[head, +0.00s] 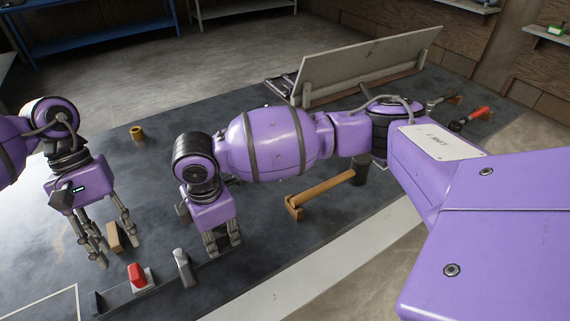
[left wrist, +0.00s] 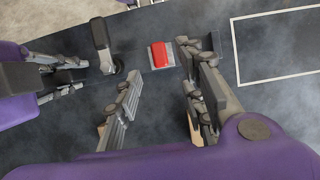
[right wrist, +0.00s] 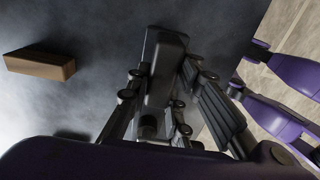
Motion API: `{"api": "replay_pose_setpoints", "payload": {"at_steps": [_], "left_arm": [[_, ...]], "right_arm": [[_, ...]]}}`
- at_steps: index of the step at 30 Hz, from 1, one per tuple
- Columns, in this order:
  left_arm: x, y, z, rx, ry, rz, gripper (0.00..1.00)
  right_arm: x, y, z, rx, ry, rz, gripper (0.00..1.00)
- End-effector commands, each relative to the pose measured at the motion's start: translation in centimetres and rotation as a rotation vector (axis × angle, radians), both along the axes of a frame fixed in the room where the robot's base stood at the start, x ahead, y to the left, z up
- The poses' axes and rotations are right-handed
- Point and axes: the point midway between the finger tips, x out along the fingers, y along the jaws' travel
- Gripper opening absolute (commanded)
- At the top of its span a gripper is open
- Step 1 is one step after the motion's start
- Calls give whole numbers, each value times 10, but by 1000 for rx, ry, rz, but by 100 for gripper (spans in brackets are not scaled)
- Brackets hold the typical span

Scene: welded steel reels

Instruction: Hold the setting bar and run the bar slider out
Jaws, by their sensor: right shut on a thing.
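The setting bar (head: 113,296) appears to be the dark, low rail along the bench's front edge, partly hidden by my right gripper. A red block on a pale plate (head: 137,275), which I take for the bar slider, sits on it and also shows in the left wrist view (left wrist: 160,55). A grey upright post (head: 184,268) stands to its right. My right gripper (head: 222,245) is shut at the bar's right part; its fingers hide the grip. My left gripper (head: 110,250) is open and empty, above the bench behind the red block.
A wooden block (head: 115,237) is beside my left fingers. A mallet (head: 320,193) lies to the right, and a tilted grey panel (head: 365,65) stands at the back. A brass cylinder (head: 137,133) and red-handled tool (head: 470,118) are farther off. The bench's left middle is clear.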

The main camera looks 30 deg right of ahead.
Motion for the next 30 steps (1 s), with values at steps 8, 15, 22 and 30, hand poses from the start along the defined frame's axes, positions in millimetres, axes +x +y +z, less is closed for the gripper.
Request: {"api": "replay_pose_setpoints", "payload": {"at_steps": [8,15,22,30], "left_arm": [[-17,0,-40,2,3,0,37],[-27,0,-64,1,2,2,37],[-30,0,-72,1,0,2,37],[-30,0,-72,1,1,2,33]], "right_arm": [[1,1,0,2,-2,0,0],[1,1,0,2,-2,0,0],[1,1,0,2,-1,0,0],[1,1,0,2,-1,0,0]]}}
